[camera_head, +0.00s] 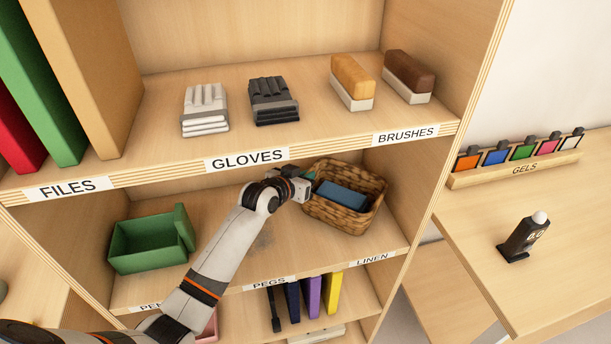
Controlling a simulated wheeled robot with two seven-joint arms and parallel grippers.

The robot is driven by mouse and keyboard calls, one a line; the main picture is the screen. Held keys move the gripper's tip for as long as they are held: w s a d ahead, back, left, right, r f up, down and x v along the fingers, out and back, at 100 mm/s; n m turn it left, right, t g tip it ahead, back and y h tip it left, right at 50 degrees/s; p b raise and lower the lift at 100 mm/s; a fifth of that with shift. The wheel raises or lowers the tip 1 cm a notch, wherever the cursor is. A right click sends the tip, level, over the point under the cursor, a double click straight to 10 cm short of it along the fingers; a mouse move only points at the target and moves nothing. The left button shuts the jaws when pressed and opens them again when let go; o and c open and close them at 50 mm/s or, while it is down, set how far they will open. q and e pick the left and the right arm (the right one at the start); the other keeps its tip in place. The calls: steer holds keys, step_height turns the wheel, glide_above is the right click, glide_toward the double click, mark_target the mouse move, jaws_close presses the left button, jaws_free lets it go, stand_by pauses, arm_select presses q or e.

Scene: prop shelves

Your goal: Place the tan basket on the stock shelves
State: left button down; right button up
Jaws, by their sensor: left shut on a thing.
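The tan woven basket (346,216) is at the right of the middle shelf, above the LINEN label, with a folded blue cloth (341,196) inside. It looks slightly tilted; I cannot tell whether it touches the shelf board. My left gripper (308,183) is shut on the basket's left rim, its fingertips partly hidden. The stock shelves (225,237) are pale wood with labelled edges. My right gripper is not in view.
A green box (145,245) stands at the left of the middle shelf. Gloves (205,110) and brushes (352,82) sit on the shelf above. Binders (312,295) stand below. A side table (560,230) at right holds a dark bottle (522,240) and a gels rack (520,168).

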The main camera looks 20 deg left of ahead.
arm_select(q)
steer(key=c, duration=1.5)
jaws_free()
steer(key=shift+c, duration=0.2)
steer(key=v, duration=1.2)
